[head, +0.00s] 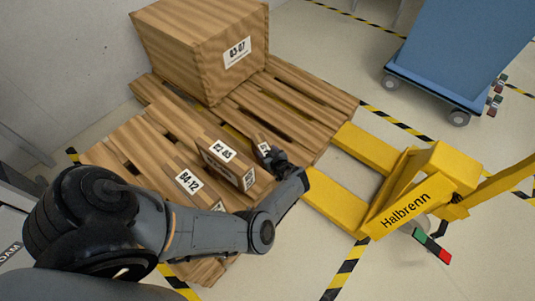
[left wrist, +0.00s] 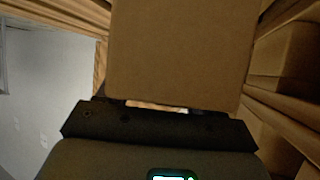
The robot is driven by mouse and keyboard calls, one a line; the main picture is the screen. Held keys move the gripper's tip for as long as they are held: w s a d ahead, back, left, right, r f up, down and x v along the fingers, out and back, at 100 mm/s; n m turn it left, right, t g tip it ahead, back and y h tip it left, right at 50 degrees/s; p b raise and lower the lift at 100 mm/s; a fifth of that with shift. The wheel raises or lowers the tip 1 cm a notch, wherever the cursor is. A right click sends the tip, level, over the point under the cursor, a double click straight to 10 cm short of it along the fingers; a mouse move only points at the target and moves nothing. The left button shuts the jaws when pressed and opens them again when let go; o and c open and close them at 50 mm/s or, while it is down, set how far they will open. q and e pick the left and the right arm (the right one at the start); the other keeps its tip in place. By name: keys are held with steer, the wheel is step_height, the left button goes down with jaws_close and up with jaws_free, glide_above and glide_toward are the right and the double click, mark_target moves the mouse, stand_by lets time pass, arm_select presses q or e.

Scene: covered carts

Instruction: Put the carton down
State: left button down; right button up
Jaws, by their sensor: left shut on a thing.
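Several wood-patterned cartons are on a wooden pallet (head: 315,97). A small carton with white labels (head: 216,168) is beside my left gripper (head: 268,156) in the head view. The gripper is shut on a carton at the pallet's front right. In the left wrist view, the plain brown face of the held carton (left wrist: 182,55) fills the upper middle, close against my gripper. My arm and the matching wood pattern hide its underside, so I cannot tell whether it touches the pallet. Another small carton labelled B4-12 (head: 182,194) lies to the left, partly behind my arm.
A blue covered cart (head: 455,50) stands back right. A grey wall (head: 70,60) is at the left.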

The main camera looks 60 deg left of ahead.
arm_select(q)
steer(key=shift+w+r, duration=0.1)
steer(key=shift+w, duration=0.05)
steer(key=c, duration=0.5)
jaws_free()
steer(key=shift+d+f, duration=0.1)
steer(key=shift+f, duration=0.15)
steer(key=o, duration=0.3)
steer(key=shift+o, duration=0.2)
steer(key=shift+r, duration=0.2)
